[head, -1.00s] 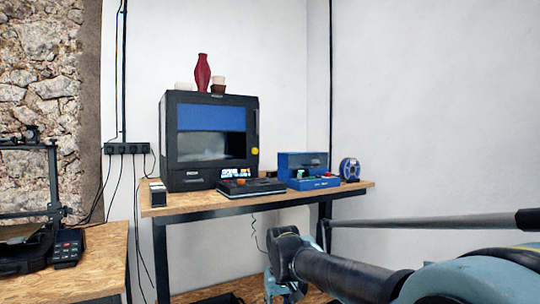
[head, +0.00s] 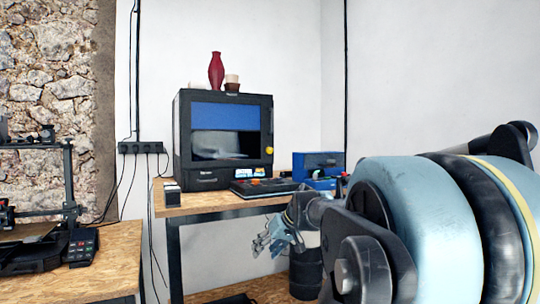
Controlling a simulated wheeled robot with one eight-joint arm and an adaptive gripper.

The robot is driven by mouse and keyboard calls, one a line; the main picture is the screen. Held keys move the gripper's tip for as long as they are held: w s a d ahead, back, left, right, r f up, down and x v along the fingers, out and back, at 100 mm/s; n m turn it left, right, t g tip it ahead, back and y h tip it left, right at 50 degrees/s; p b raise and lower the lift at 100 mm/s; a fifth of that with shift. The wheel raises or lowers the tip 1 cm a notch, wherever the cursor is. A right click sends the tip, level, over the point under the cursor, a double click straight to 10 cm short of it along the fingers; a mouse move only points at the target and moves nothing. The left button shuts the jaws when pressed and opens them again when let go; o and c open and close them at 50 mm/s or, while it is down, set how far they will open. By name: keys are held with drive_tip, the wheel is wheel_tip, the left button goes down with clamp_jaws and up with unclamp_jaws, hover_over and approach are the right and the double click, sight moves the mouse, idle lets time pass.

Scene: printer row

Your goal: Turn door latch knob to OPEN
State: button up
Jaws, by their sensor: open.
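The black enclosed printer (head: 224,180) stands on the wooden table at the back, its front door shut. A small yellow knob (head: 269,150) sits at the right edge of the door; its pointer and any OPEN label are too small to read. My gripper (head: 264,244) is open and empty, low in front of the table, below and well apart from the knob. My arm reaches in from the right and covers part of the table's right side.
A red vase (head: 216,71) and small pots stand on the printer. A second table (head: 100,260) with an open-frame printer is at left. A dark bin (head: 305,270) stands below.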

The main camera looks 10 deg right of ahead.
drive_tip(key=w+d+r+t+y, duration=0.2)
drive_tip(key=w+r+t, duration=0.3)
drive_tip(key=w+r, duration=0.95)
drive_tip(key=m+t+h, duration=0.1)
drive_tip(key=t, duration=0.5)
approach(270, 151)
drive_tip(key=x, duration=0.9)
drive_tip(key=shift+w+r, duration=0.1)
drive_tip(key=shift+w, duration=0.1)
drive_tip(key=c, duration=1.1)
